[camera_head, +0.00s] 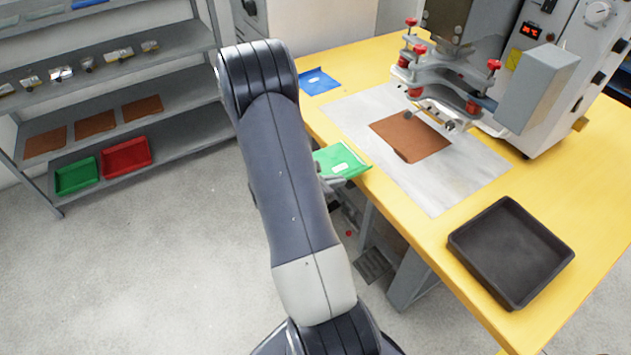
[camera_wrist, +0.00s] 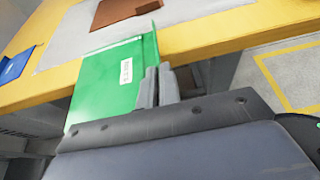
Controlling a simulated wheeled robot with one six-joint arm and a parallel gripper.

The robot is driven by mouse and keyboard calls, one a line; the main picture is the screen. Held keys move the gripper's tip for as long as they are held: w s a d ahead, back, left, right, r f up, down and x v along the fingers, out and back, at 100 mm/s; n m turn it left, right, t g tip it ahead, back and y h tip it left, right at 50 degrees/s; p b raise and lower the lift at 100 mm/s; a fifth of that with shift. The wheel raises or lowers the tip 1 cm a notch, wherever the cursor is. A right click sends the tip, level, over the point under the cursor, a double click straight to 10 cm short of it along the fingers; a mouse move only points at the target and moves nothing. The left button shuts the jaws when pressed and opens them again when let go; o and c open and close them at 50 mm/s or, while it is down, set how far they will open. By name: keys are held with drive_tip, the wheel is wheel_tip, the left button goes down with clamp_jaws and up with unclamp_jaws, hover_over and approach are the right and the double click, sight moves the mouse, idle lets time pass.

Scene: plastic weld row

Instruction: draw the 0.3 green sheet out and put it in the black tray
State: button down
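The green sheet (camera_head: 341,159) has a white label and is at the table's near left edge, partly beyond it. In the wrist view the green sheet (camera_wrist: 105,88) lies left of my fingers, and its raised edge runs in between them. My gripper (camera_wrist: 158,84) is shut on that edge; in the head view my gripper (camera_head: 332,184) is partly hidden behind my arm. The label's print is too small to read surely. The black tray (camera_head: 462,254) stands empty on the yellow table at the front right, apart from the sheet.
A welding press (camera_head: 450,75) stands over a brown sheet (camera_head: 410,137) on a grey plate (camera_head: 445,195). A blue sheet (camera_head: 318,82) lies at the table's back left. A shelf (camera_head: 180,125) at left holds brown sheets, a green tray (camera_head: 77,176) and a red tray (camera_head: 126,156).

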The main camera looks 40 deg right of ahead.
drive_tip(key=w+a+p, duration=0.2)
drive_tip(key=w+a, duration=0.1)
drive_tip(key=a, duration=0.9)
drive_tip(key=shift+a, duration=0.3)
idle(0.5)
